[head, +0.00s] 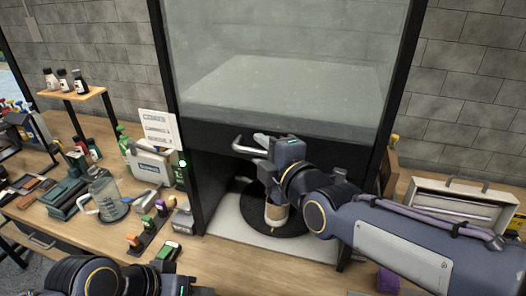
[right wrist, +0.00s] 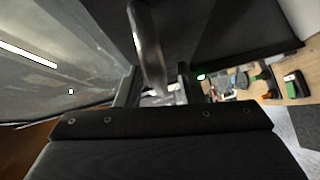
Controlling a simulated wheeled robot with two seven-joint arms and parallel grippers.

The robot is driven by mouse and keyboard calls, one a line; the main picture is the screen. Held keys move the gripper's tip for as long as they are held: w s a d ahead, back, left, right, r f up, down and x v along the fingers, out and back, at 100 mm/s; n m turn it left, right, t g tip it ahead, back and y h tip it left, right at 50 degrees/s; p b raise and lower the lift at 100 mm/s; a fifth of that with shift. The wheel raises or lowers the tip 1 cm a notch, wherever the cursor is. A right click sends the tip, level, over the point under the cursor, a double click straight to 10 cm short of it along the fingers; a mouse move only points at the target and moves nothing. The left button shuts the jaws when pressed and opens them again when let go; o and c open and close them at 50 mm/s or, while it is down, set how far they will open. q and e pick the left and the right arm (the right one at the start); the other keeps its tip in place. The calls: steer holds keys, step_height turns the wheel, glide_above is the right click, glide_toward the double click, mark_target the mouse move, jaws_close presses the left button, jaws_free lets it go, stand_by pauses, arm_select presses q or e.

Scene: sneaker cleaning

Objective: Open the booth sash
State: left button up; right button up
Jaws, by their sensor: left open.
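The booth's glass sash (head: 270,85) has a dark lower rail (head: 345,150) with a light bar handle (head: 240,147) on its front. Open space shows below the rail. My right gripper (head: 264,142) is at the right part of the handle. In the right wrist view, the handle (right wrist: 149,45) runs between the two fingers of my right gripper (right wrist: 158,88), which stand apart with gaps beside the bar. Whether either finger touches it I cannot tell. My left gripper (head: 190,288) is low at the bottom edge of the head view, partly cut off, away from the booth.
Below the rail, a black round turntable (head: 262,222) with a tan-and-white object stands on a pale base (head: 225,222). Left on the wooden bench are brushes, a clear jug (head: 104,195) and bottles. An open pale case (head: 460,205) lies right of the booth.

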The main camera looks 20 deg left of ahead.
steer(key=p+v, duration=0.1)
steer(key=v, duration=0.7)
stand_by(0.5)
steer(key=s+d+f+m+g+h, duration=0.1)
steer(key=d+f+m+h, duration=0.1)
steer(key=d+f+m, duration=0.35)
steer(key=s+d+f+m+g+h, duration=0.1)
steer(key=d+f+m, duration=0.1)
steer(key=d+m, duration=0.7)
steer(key=s+d+f+m+g+h, duration=0.4)
steer(key=s+d+f+m, duration=0.5)
steer(key=s+d+m, duration=0.3)
steer(key=s+d, duration=0.1)
steer(key=s, duration=0.1)
steer(key=shift+s+f+h, duration=0.15)
steer(key=shift+s+h, duration=0.15)
steer(key=shift+s, duration=0.05)
